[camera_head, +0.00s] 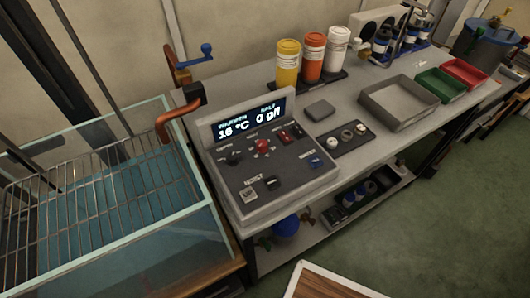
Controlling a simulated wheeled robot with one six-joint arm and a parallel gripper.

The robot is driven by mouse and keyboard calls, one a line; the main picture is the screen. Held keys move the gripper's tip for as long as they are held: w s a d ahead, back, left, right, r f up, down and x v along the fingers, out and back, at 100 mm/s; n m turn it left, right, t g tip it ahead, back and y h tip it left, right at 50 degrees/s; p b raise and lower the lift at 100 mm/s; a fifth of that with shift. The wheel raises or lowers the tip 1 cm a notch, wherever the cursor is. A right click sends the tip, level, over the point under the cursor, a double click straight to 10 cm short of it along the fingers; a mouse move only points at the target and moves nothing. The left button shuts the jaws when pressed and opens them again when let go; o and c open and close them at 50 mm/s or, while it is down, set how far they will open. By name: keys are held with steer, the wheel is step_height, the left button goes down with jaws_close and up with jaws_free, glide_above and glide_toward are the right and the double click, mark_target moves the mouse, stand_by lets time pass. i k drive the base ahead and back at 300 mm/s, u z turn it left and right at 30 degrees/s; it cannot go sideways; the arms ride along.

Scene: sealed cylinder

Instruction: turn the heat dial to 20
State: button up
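A grey control panel (270,178) with a sloped face stands on the near left end of the metal bench. Its upright display (248,118) reads 16 °C at the left and 0 g/l at the right. A red knob (262,146) sits near the top middle of the panel; the small label above it may read heat, but is too small to be sure. A dark knob (235,157) is to its left. Which number either knob points at cannot be read. My gripper is not in view.
A glass tank (205,225) with a wire rack (95,215) stands left of the panel. An orange pipe (172,120) and blue-handled crank (206,50) rise between them. Yellow, orange and white bottles (313,55) stand behind. Green floor (440,220) is clear at the right.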

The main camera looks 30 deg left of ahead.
mark_target(262, 147)
steer(key=k, duration=0.35)
steer(key=u, duration=0.75)
steer(key=i, duration=0.45)
steer(key=z, duration=0.05)
